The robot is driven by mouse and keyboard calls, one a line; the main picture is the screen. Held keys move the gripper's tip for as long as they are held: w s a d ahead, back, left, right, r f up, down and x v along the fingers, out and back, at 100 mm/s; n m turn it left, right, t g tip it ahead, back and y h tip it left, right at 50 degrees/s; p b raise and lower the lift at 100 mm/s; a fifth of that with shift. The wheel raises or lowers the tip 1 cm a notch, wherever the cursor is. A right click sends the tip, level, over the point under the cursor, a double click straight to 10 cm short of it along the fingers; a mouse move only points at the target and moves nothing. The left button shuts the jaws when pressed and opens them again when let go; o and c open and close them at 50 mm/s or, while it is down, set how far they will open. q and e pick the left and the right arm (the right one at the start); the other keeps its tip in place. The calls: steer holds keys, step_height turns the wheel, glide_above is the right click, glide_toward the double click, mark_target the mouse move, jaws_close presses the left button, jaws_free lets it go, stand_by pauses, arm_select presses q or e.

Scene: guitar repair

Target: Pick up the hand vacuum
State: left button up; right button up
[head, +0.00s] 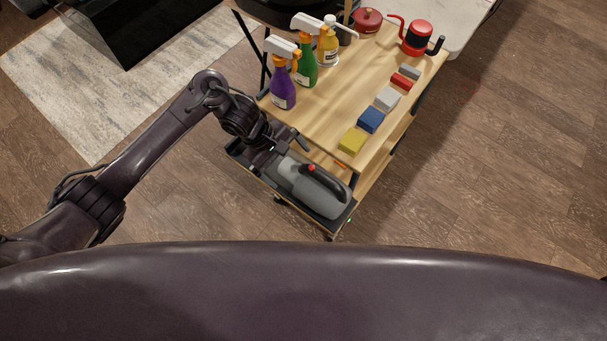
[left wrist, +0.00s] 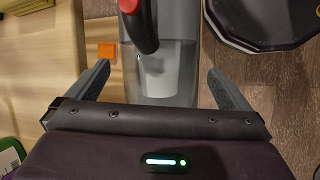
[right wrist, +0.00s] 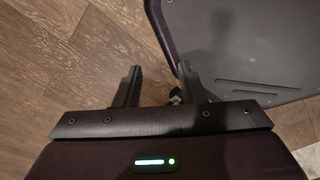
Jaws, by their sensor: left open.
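The hand vacuum (head: 321,198) is grey with a black handle and a red button. It lies on the black tray (head: 272,187) at the near side of the wooden cart. My left gripper (head: 284,150) is at the vacuum's left end in the head view. In the left wrist view, the open fingers (left wrist: 160,82) stand on either side of the vacuum's grey body (left wrist: 181,65), with gaps on both sides. My right gripper (right wrist: 160,75) shows only in the right wrist view, partly open and empty above the floor.
The wooden cart top (head: 318,122) carries a purple spray bottle (head: 283,88), a green spray bottle (head: 305,64), a yellow bottle (head: 328,46), several coloured blocks and a red-and-black container (head: 417,38). The yellow block (head: 351,141) is nearest the vacuum. Floor (head: 480,170) is clear at right.

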mark_target(295, 167)
arm_select(q)
steer(key=x, duration=0.4)
steer(key=shift+s+d+r, duration=0.1)
steer(key=shift+s+d, duration=0.05)
steer(key=shift+d, duration=0.2)
steer(key=shift+d+f+b, duration=0.15)
steer(key=shift+f+b, duration=0.15)
steer(key=shift+f, duration=0.1)
steer(key=c, duration=1.4)
steer(key=shift+d, duration=0.1)
steer(key=shift+c, duration=0.7)
arm_select(e)
steer(key=shift+w+a+f, duration=0.1)
steer(key=shift+f, duration=0.25)
arm_select(q)
steer(key=shift+r, duration=0.2)
